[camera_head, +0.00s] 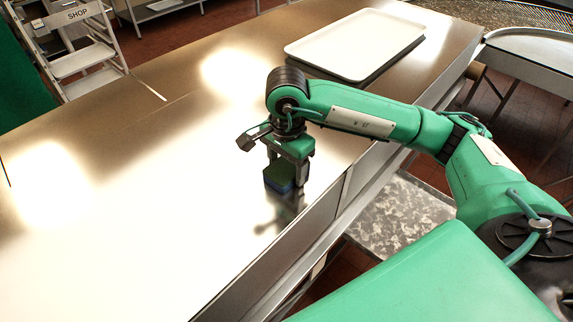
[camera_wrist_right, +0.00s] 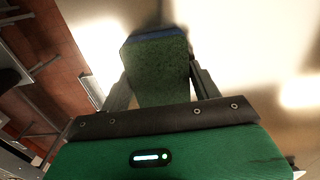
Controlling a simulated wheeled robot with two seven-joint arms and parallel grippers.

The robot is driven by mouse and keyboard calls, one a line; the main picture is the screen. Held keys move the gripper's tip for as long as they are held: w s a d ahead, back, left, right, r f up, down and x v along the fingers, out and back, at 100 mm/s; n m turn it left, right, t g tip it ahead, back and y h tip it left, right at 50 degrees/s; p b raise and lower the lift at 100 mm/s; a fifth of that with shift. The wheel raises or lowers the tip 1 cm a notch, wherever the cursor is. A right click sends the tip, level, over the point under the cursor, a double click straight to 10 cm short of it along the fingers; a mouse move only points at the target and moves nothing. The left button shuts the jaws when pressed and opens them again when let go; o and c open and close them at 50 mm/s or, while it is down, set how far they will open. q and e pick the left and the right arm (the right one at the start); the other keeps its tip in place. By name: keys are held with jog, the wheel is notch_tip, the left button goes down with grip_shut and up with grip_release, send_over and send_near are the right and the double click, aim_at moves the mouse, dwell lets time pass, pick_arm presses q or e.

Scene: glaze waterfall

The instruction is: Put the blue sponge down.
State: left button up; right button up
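The blue sponge (camera_head: 279,180) is a small block with a green face, low over the steel counter (camera_head: 190,210) near its front edge. In the right wrist view the sponge (camera_wrist_right: 158,72) stands out between the two fingers, green face to the camera and blue at its far end. My right gripper (camera_head: 286,168) points down and is shut on the sponge, a finger against each side. A dark reflection or shadow lies just below. Whether the sponge's underside touches the counter, I cannot tell. My left gripper is not in view.
A white tray (camera_head: 355,47) lies on the counter at the back right. The counter to the left of the sponge is bare and shiny. A white shelf cart with a SHOP sign (camera_head: 84,14) stands beyond the far edge. The red floor shows past the counter.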

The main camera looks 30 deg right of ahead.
aim_at(286, 166)
jog(key=shift+o, duration=1.3)
jog(key=shift+r, duration=0.15)
jog(key=shift+r, duration=0.15)
notch_tip(286, 166, up, 12)
jog(key=b, duration=0.3)
